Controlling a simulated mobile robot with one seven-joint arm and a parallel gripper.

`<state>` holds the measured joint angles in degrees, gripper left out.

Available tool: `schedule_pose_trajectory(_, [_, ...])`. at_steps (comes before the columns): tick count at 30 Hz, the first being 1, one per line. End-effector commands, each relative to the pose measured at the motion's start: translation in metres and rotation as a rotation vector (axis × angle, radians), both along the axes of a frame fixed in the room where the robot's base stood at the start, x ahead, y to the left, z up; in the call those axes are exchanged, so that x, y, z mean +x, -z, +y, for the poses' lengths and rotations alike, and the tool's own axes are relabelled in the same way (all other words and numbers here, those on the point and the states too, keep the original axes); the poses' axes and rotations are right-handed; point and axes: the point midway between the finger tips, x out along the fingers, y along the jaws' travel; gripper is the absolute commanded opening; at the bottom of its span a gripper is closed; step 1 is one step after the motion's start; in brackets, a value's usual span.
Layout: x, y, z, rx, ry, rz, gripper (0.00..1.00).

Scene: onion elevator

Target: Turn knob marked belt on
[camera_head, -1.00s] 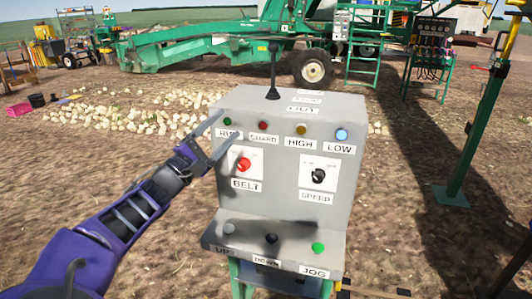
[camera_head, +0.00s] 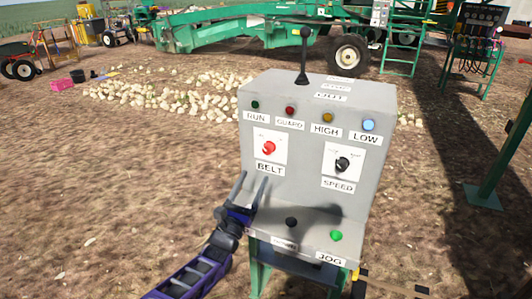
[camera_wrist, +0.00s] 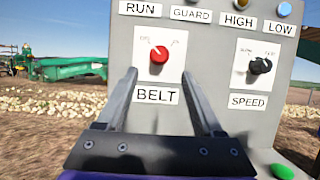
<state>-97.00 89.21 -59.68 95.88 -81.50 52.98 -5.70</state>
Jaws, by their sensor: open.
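The red belt knob (camera_head: 268,148) sits on a white plate on the upright face of the grey control box (camera_head: 310,200), above the label BELT. It also shows in the wrist view (camera_wrist: 158,54), ahead of my gripper and a little above its fingertips. My gripper (camera_head: 252,177) is open and empty, with its fingers pointing up, below and left of the knob in the head view. In the wrist view the two fingers (camera_wrist: 160,78) stand apart on either side of the BELT label. They appear apart from the knob.
A black speed knob (camera_head: 342,164) is right of the belt knob. Indicator lamps line the top, and a black lever (camera_head: 303,58) stands on the box. A green button (camera_head: 336,235) and a black one (camera_head: 291,222) are on the lower ledge. Onions (camera_head: 165,92) lie on the ground behind.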

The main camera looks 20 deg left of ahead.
Motion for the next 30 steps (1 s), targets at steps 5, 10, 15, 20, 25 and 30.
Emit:
schedule_pose_trajectory(5, [0.038,-0.016,-0.004,0.001,0.002,-0.001,0.69])
schedule_pose_trajectory(10, [0.069,-0.028,-0.006,0.002,0.001,-0.001,0.69])
schedule_pose_trajectory(15, [0.089,-0.037,-0.007,0.002,-0.001,0.0,0.69])
schedule_pose_trajectory(20, [0.097,-0.04,-0.008,0.002,-0.001,0.0,0.69])
schedule_pose_trajectory(25, [0.098,-0.041,-0.007,0.002,-0.001,0.0,0.69])
schedule_pose_trajectory(30, [0.097,-0.041,-0.007,0.002,-0.001,0.0,0.56])
